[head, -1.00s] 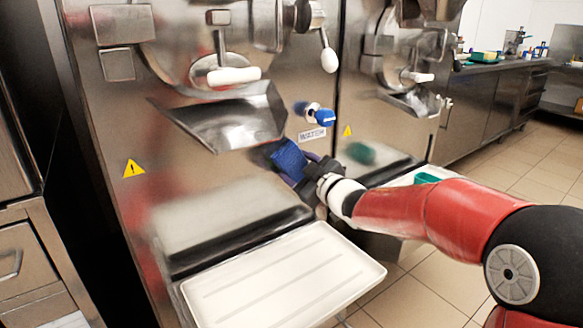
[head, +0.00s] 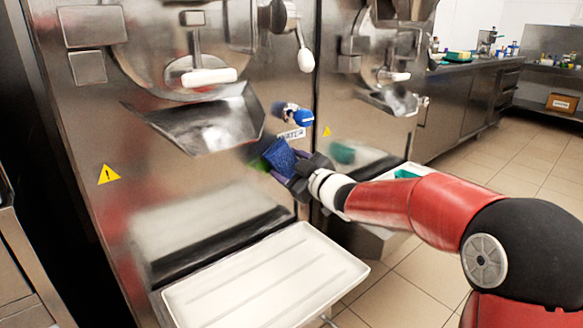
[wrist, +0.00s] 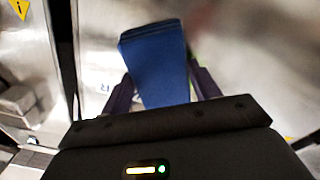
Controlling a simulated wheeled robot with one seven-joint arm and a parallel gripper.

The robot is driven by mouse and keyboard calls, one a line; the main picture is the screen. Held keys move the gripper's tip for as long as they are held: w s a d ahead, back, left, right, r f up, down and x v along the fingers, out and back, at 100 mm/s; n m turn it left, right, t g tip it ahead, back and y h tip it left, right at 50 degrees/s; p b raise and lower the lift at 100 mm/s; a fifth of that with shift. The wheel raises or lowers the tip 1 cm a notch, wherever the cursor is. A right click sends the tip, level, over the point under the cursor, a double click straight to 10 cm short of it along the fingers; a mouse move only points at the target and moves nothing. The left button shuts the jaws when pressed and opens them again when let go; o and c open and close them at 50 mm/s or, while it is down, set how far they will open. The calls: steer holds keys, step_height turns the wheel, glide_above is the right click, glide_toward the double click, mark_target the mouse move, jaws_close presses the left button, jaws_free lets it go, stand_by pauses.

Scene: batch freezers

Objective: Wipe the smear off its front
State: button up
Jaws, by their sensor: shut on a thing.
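My gripper (head: 287,170) is shut on a blue cloth-like pad (head: 279,156). The pad also fills the upper middle of the wrist view (wrist: 157,62), between the two purple fingers, with a thin green edge at its right. It is close to the steel front of the left batch freezer (head: 110,215), below and right of the chute (head: 205,122). I cannot tell whether it touches the panel. A blurred reddish-brown patch (wrist: 205,18) shows beyond the pad in the wrist view; whether it is the smear or a reflection is unclear.
A white drip tray (head: 270,285) juts out below. A second freezer (head: 375,125) stands at the right. The tiled floor at right is clear.

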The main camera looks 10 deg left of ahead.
mark_target(245, 172)
steer(key=shift+s+a+b, duration=0.9)
steer(key=shift+s+a, duration=0.2)
steer(key=shift+s, duration=0.2)
steer(key=shift+s+a+b, duration=0.9)
steer(key=shift+s+a, duration=0.15)
steer(key=shift+s, duration=0.25)
steer(key=shift+s+a+f+b, duration=0.15)
steer(key=shift+s+a+b, duration=0.45)
steer(key=shift+s+b, duration=0.1)
steer(key=shift+s+a+b, duration=0.35)
steer(key=shift+s+a, duration=0.2)
steer(key=shift+p+v, duration=0.45)
steer(key=shift+v, duration=2.5)
steer(key=shift+d, duration=0.1)
steer(key=v, duration=0.3)
steer(key=shift+p, duration=0.35)
steer(key=shift+w, duration=0.1)
